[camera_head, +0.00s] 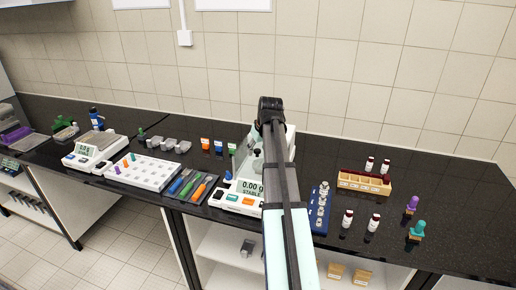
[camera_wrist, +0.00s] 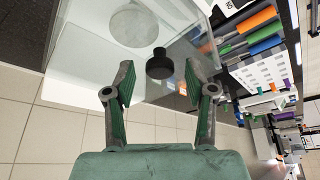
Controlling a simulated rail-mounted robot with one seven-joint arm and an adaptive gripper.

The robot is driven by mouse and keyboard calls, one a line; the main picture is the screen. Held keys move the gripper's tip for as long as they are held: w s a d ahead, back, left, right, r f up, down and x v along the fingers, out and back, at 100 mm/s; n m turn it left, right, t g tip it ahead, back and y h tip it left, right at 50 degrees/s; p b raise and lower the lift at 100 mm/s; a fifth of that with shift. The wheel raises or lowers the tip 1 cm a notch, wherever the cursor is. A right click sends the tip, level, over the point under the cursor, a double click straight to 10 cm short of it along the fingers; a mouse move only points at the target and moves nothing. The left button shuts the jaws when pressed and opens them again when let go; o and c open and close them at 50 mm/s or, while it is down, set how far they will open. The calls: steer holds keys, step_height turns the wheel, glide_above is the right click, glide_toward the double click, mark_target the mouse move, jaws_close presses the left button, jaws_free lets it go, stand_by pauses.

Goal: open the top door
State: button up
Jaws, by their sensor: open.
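The balance (camera_head: 249,187) stands on the dark bench, its display reading 0.00 g and STABLE. My arm hides much of its draft shield in the head view. In the wrist view, the clear top door (camera_wrist: 100,60) of the shield shows, with a round pale pan (camera_wrist: 134,25) seen through it. A black round knob (camera_wrist: 159,66) is on the top door. My gripper (camera_wrist: 159,82) is open, with one green-padded finger on each side of the knob. No finger visibly touches the knob. My fingers cannot be made out in the head view.
Colored-handled tools (camera_head: 190,187) lie left of the balance, beside a white rack (camera_head: 143,171). A blue rack (camera_head: 320,208) of metal pieces stands close on the right, with vials and a wooden holder (camera_head: 364,182) beyond. A tiled wall (camera_head: 350,75) is behind.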

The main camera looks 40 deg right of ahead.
jaws_close()
steer(key=w+d+b, duration=0.1)
steer(key=w+d, duration=0.2)
steer(key=d, duration=0.1)
steer(key=w+d+b, duration=0.1)
steer(key=w+d, duration=0.2)
steer(key=d, duration=0.2)
steer(key=w+d+b, duration=0.1)
steer(key=w+d, duration=0.1)
steer(key=d, duration=0.2)
steer(key=shift+w+d, duration=0.25)
steer(key=shift+w, duration=0.15)
jaws_free()
